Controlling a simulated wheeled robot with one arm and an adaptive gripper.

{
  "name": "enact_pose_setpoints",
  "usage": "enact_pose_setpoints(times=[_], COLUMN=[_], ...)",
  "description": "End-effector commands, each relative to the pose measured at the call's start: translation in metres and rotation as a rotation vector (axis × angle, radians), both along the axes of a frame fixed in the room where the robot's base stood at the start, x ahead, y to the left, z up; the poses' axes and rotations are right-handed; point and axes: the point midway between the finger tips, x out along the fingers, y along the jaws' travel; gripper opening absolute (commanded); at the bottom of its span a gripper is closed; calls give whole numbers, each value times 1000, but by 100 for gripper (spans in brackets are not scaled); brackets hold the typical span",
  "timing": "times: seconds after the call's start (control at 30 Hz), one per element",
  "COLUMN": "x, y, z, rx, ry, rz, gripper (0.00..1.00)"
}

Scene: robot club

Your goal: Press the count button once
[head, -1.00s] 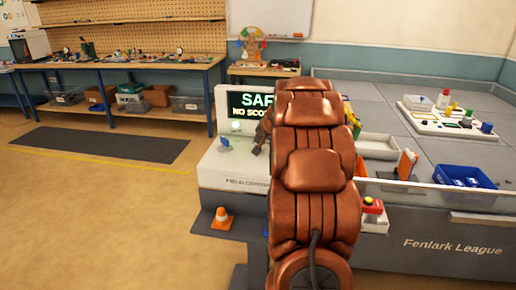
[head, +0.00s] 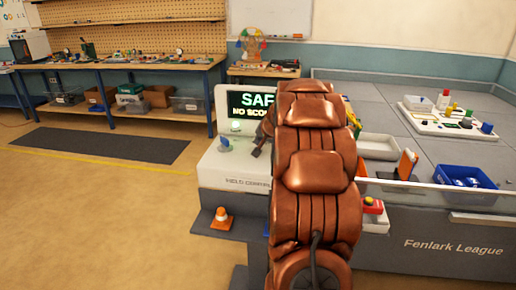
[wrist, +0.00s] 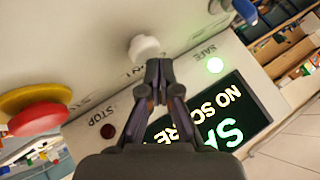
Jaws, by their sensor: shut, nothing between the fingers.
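In the wrist view, the white round button (wrist: 145,48) stands out from the pale console panel (wrist: 75,30). A printed label beside it, partly covered by my fingers, appears to read COUNT. My gripper (wrist: 158,68) is shut and empty, with its tips just beside the button's edge; I cannot tell whether they touch. In the head view my gripper (head: 260,140) shows as a dark shape over the console (head: 213,168), mostly hidden by my copper arm. The button is hidden there. The screen (head: 247,106) reads SAF and NO SCO, cut off by my arm.
In the wrist view, a red mushroom button with a yellow base (wrist: 38,115) is at left. A green lamp (wrist: 215,65) marked SAFE is lit; a dark red lamp (wrist: 108,131) is marked STOP. An orange cone (head: 221,219) stands before the console. Floor is clear at left.

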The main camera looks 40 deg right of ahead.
Motion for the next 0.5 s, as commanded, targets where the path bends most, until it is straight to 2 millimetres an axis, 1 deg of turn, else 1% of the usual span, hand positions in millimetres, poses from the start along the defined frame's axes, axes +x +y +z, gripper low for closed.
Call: enact_pose_setpoints(times=[0.5], x=[0], y=[0], z=[-5], rx=[0], ry=[0], rz=[0], gripper=[0])
